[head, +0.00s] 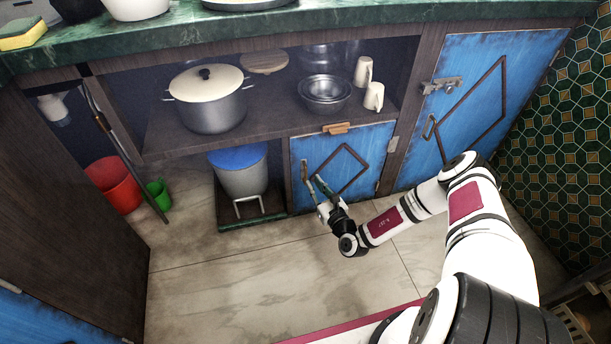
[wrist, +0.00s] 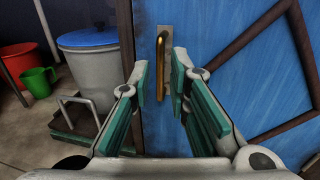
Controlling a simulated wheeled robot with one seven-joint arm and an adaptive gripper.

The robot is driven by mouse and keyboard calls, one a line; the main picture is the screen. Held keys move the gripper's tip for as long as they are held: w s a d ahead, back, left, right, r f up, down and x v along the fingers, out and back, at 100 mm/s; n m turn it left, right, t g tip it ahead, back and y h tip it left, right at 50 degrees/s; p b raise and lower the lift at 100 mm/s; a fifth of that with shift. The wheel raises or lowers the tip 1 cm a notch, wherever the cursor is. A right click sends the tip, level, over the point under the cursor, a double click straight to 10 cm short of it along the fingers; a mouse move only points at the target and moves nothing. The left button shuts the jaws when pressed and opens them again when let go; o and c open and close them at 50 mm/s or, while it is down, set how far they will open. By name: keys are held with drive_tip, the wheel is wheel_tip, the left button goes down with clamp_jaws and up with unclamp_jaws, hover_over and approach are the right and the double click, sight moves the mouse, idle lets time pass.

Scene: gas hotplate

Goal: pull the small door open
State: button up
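The small blue door (head: 368,150) is in the lower middle of the counter in the head view and looks closed. It has a dark diamond-shaped trim, and in the wrist view its blue face (wrist: 230,55) fills the right side. Its brass handle (wrist: 160,65) is upright near the door's left edge. My gripper (head: 317,186) is in front of the handle. In the wrist view my gripper (wrist: 164,75) is open, with green-padded fingers to the left and right of the handle. I see no contact with it.
A wooden turn-piece (head: 338,128) is at the door's top edge. A grey bin with a blue lid (head: 241,178) stands left of the door. A red bucket (head: 113,185) and a green mug (head: 158,194) are farther left. The floor (head: 250,270) in front is clear.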

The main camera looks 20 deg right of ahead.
sight(306, 172)
drive_tip(key=w, duration=0.2)
drive_tip(key=w+a+b, duration=0.1)
drive_tip(key=w, duration=0.1)
drive_tip(key=w+b, duration=0.1)
drive_tip(key=w, duration=0.2)
drive_tip(key=shift+a, duration=0.15)
drive_tip(key=shift+c, duration=0.4)
clamp_jaws()
